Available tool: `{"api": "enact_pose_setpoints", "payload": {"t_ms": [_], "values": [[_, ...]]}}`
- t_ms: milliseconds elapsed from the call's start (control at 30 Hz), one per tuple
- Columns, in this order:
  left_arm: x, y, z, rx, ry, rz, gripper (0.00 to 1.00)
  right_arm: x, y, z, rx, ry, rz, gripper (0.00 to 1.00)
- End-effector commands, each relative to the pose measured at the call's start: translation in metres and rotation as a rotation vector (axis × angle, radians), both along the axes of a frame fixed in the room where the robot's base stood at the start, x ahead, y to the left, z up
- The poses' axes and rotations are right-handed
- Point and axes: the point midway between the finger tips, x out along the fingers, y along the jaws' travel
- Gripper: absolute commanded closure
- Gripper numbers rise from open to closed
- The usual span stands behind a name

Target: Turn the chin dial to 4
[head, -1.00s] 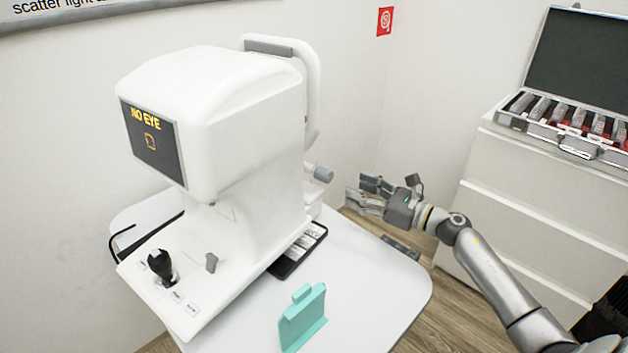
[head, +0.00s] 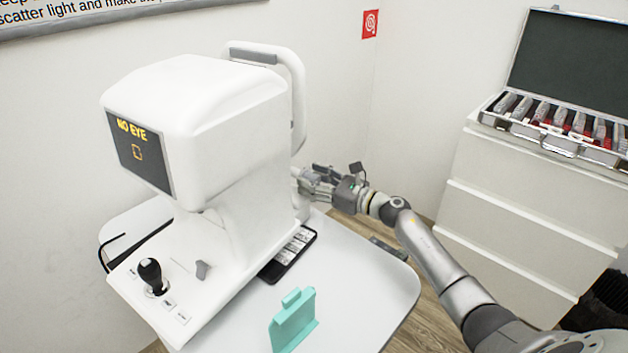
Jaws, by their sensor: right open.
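The white eye-test machine (head: 215,130) stands on a white table (head: 352,265), its screen (head: 139,150) reading "NO EYE". The grey chin dial, seen earlier on the machine's far right side, is now hidden or merged with my gripper in the head view. My right gripper (head: 318,184) is at that side of the machine, its fingers around or beside the dial's place. It is open; whether it touches the dial I cannot tell. My left gripper is not in view.
A teal holder (head: 293,321) stands near the table's front. A joystick (head: 151,274) rises from the base. An open lens case (head: 560,130) sits on white drawers (head: 530,210) at right.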

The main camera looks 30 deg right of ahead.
Motion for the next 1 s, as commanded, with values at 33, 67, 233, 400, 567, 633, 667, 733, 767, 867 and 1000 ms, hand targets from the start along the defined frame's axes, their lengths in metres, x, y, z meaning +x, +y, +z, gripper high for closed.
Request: {"api": "enact_pose_setpoints", "payload": {"t_ms": [33, 67, 233, 400, 567, 633, 667, 733, 767, 867, 1000], "values": [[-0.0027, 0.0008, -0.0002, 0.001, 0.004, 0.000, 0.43, 0.0005, 0.0001, 0.0000, 0.000, 0.000, 0.000, 0.49], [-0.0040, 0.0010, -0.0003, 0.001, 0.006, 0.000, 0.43, 0.0004, 0.0002, 0.0000, 0.000, 0.000, 0.000, 0.49], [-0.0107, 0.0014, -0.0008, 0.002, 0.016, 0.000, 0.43, 0.0003, 0.0001, 0.0001, 0.000, 0.000, 0.000, 0.51], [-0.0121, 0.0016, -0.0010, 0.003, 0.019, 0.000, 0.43, 0.0002, 0.0001, 0.0002, 0.000, 0.000, 0.000, 0.73], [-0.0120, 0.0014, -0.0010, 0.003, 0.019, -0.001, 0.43, 0.0001, 0.0001, 0.0002, 0.000, 0.000, 0.000, 0.94], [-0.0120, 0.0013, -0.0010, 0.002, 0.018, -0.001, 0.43, 0.0001, 0.0001, 0.0002, 0.000, 0.000, 0.000, 0.95], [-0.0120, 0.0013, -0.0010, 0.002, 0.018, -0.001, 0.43, 0.0001, 0.0001, 0.0002, 0.001, 0.000, 0.000, 0.95], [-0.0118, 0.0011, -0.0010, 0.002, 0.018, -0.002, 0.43, 0.0001, 0.0001, 0.0002, 0.005, 0.003, 0.000, 0.95], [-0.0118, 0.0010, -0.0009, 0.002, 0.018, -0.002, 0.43, 0.0001, 0.0001, 0.0002, 0.008, 0.004, 0.000, 0.95], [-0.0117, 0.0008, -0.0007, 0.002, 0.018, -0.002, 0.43, 0.0000, -0.0001, 0.0003, 0.027, 0.015, 0.000, 0.95], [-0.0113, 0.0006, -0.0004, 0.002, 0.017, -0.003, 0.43, 0.0001, -0.0002, 0.0001, 0.082, 0.045, 0.000, 0.95]]}}
